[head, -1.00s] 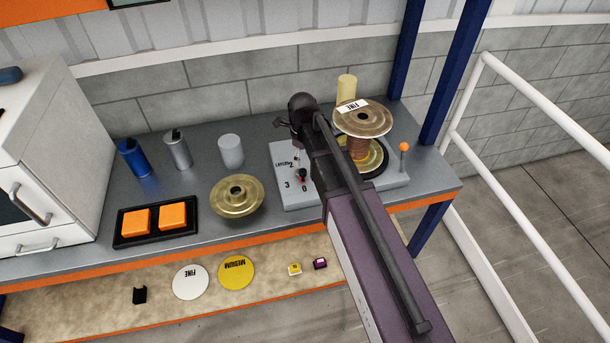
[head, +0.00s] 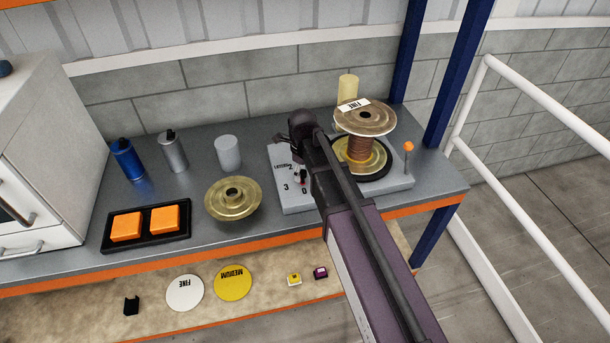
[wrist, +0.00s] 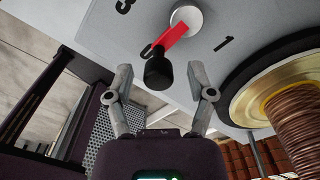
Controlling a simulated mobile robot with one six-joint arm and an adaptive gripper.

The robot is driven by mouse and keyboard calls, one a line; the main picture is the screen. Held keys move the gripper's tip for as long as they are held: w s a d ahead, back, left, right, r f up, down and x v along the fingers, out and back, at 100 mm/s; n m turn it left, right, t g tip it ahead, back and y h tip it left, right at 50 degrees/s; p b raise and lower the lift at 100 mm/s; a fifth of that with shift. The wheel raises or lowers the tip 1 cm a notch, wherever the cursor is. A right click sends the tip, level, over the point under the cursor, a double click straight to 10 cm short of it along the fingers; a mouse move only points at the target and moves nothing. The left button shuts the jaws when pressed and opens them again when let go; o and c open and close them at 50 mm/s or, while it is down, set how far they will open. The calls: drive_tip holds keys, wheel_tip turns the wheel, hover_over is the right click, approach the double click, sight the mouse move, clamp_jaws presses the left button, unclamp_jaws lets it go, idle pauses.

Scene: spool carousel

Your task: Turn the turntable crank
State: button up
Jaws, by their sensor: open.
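A crank with a red arm and a black knob (wrist: 158,73) turns on a silver hub (wrist: 187,18). Its knob end lies by the 0 of the numbered dial in the wrist view. It shows small and partly covered in the head view (head: 302,177). My gripper (wrist: 161,82) is open, with one finger on each side of the knob; I cannot tell whether either touches it. The turntable (head: 376,172) carries a copper-wound spool (head: 360,152) with a FINE label. The grey base plate (head: 292,206) holds dial and turntable. My arm hides part of it.
An orange-topped lever (head: 408,147) stands at the plate's right. A brass flange (head: 233,198), a white cylinder (head: 228,152) and a black tray (head: 183,233) with orange blocks stand left on the bench. A cream cylinder (head: 347,88) stands behind the spool.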

drive_tip(key=shift+f, duration=0.1)
idle(0.3)
clamp_jaws()
drive_tip(key=shift+d, duration=0.1)
drive_tip(key=shift+n, duration=0.3)
